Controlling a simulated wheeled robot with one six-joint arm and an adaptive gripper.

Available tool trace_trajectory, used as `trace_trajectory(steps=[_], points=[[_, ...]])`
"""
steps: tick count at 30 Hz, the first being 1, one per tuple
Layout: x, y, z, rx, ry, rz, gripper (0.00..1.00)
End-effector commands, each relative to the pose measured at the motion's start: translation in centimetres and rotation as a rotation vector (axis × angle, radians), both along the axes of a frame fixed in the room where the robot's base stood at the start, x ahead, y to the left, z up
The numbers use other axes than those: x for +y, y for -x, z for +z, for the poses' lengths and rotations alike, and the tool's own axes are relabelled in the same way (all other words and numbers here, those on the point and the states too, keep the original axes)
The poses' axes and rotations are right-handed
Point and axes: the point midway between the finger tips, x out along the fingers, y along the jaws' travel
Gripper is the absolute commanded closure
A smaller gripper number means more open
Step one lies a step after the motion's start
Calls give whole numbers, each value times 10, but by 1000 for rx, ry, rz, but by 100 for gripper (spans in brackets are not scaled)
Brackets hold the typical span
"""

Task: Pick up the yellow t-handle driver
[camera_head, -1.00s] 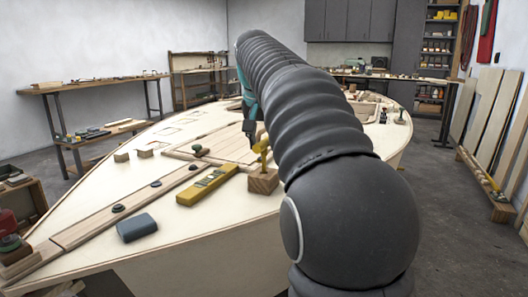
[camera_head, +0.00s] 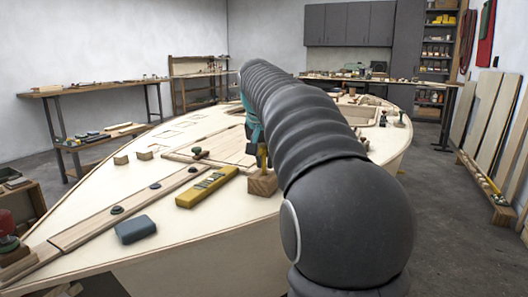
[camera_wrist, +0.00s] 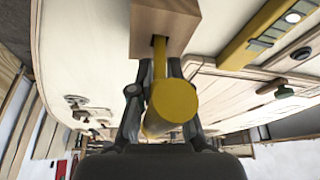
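The yellow t-handle driver (camera_head: 264,160) stands upright in a wooden block (camera_head: 262,185) on the pale deck. In the wrist view the driver's round yellow handle end (camera_wrist: 175,102) faces the camera, and its thin shaft runs to the block (camera_wrist: 165,18). My gripper (camera_wrist: 158,72) has one dark finger on each side of the driver, with narrow gaps seeming to show beside the shaft. It looks open around the driver. In the head view my gripper (camera_head: 257,143) is at the driver, mostly hidden by my arm.
A yellow level (camera_head: 207,187) lies left of the block, and also shows in the wrist view (camera_wrist: 262,35). A blue-grey box (camera_head: 136,229) sits nearer the front. Small wooden blocks (camera_head: 121,160) and dark-green knobs (camera_head: 196,152) are on the deck. Bare deck lies between them.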

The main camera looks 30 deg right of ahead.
Motion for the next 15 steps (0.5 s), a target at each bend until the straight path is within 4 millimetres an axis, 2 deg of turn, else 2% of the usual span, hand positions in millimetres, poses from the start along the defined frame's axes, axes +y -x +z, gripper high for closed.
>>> trace_trajectory(steps=[9, 15], points=[[0, 0, 2, -1, 1, 0, 100], [0, 0, 14, -1, 0, 0, 100]])
